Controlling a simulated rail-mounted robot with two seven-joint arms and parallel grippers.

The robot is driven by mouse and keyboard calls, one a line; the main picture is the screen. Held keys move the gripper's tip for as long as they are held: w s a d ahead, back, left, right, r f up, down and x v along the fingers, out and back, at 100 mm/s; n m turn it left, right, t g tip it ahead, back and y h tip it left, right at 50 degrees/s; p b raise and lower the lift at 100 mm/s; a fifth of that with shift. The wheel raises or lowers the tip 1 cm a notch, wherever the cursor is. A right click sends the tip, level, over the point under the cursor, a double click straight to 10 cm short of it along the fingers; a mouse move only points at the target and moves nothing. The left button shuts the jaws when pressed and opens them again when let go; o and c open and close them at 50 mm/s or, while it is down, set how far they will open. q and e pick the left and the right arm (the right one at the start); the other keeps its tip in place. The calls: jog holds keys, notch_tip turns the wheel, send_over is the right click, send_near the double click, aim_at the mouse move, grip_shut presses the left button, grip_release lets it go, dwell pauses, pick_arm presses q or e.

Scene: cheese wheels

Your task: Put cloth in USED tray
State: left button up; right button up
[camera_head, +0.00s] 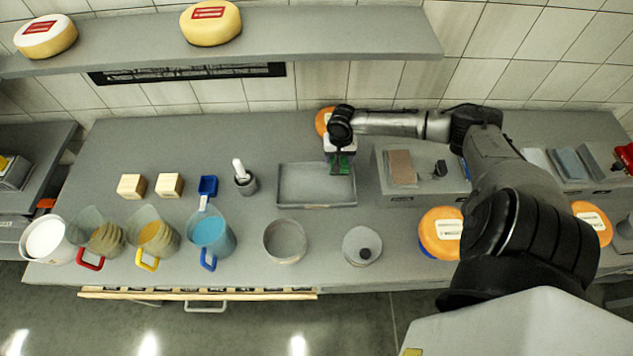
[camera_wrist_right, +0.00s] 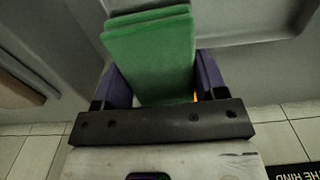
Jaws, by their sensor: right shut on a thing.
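A folded green cloth (camera_head: 343,165) is pinched in my right gripper (camera_head: 340,155). In the wrist view the green cloth (camera_wrist_right: 152,50) sits between the two purple fingers of the right gripper (camera_wrist_right: 152,85). The cloth is over the right side of a shallow grey tray (camera_head: 315,205), near its back right corner. I cannot tell whether it touches the tray floor. No USED label is readable on this tray. My left gripper is not in view.
Right of the tray a raised grey stand (camera_head: 425,189) bears a brown folded cloth (camera_head: 402,167). An orange cheese wheel (camera_head: 323,121) is partly hidden behind my gripper. A bowl (camera_head: 285,241) and several jugs stand in front and left. The tray's left part is clear.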

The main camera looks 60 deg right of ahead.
send_over(316, 185)
notch_tip(316, 185, down, 5)
jog(key=shift+r, duration=0.2)
jog(key=shift+d+f, duration=0.1)
jog(key=shift+f, duration=1.9)
jog(key=shift+f, duration=0.2)
jog(key=o, duration=0.9)
jog(key=shift+c, duration=0.2)
